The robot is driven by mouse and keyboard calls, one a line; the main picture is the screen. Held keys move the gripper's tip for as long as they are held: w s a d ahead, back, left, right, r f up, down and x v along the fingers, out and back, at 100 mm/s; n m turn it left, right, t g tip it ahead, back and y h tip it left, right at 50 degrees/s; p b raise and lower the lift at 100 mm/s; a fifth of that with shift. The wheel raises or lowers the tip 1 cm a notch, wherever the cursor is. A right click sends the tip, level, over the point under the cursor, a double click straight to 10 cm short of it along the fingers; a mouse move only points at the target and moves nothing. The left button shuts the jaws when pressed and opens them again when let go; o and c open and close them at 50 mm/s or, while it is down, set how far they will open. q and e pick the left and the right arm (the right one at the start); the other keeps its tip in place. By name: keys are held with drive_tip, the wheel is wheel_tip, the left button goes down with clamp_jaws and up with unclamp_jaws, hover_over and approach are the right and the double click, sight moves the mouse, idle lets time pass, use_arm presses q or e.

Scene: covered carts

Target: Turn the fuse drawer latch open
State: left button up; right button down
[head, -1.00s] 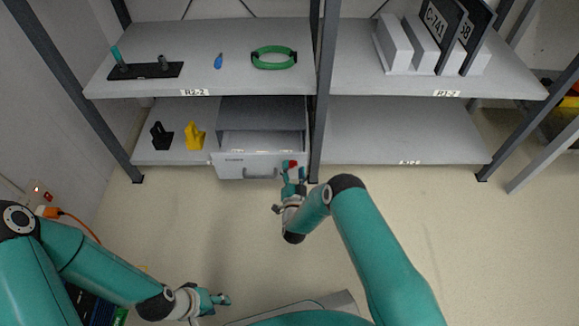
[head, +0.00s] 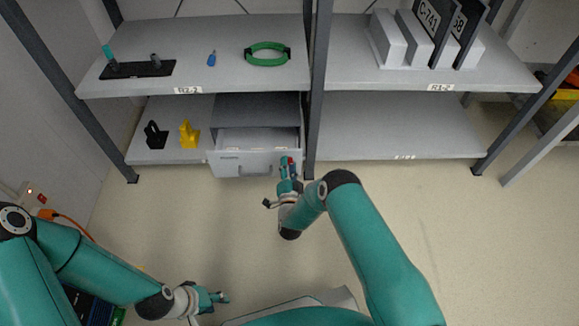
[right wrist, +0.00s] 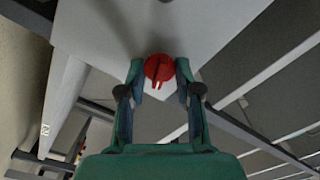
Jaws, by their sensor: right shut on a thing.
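The fuse drawer (head: 245,163) is a light grey front with a handle, in a grey cabinet on the lower left shelf. Its open top shows below the cabinet's upper part. The red latch (right wrist: 159,69) is a round knob with a raised bar, on a pale grey face in the right wrist view. My right gripper (head: 287,166) is at the right end of the drawer front. Its two fingers (right wrist: 160,84) are closed on the latch from both sides. My left gripper (head: 222,297) is low at the left, away from the shelf; its finger gap is unclear.
A black piece (head: 155,135) and a yellow piece (head: 189,134) stand left of the cabinet. A green ring (head: 267,63) and a blue item (head: 211,58) lie on the shelf above. A dark shelf post (head: 317,90) rises close to my right gripper.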

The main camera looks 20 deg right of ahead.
drive_tip(key=m, duration=0.3)
drive_tip(key=shift+d+f, duration=0.1)
drive_tip(key=c, duration=0.8)
unclamp_jaws()
drive_tip(key=shift+s, duration=0.1)
drive_tip(key=v, duration=1.2)
